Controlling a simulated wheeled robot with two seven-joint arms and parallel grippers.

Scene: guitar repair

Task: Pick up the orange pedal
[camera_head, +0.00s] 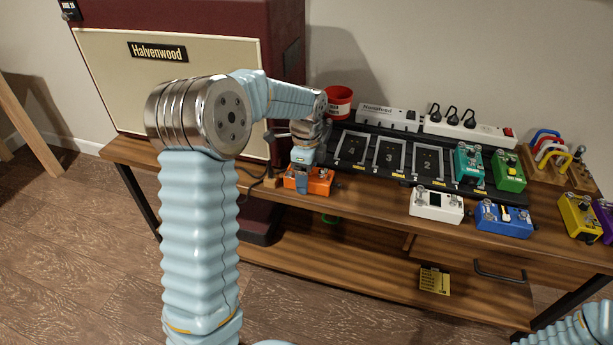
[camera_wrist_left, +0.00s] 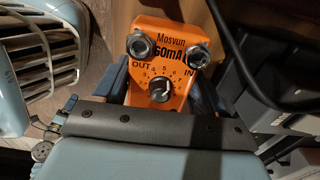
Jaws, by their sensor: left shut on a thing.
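The orange pedal (camera_head: 318,183) is at the front left of the wooden table, near its front edge, beside the pedalboard. My left gripper (camera_head: 303,178) is above it, pointing down, and is shut on it. I cannot tell whether the pedal is touching the table. Only a part of my right arm shows at the bottom right of the head view; its gripper is out of view.
A black pedalboard (camera_head: 350,150) with empty numbered slots lies right of the pedal, with teal (camera_head: 467,163) and green (camera_head: 508,171) pedals at its right end. White (camera_head: 436,205) and blue (camera_head: 503,219) pedals stand in front. A red cup (camera_head: 339,101) and an amplifier (camera_head: 180,75) are behind.

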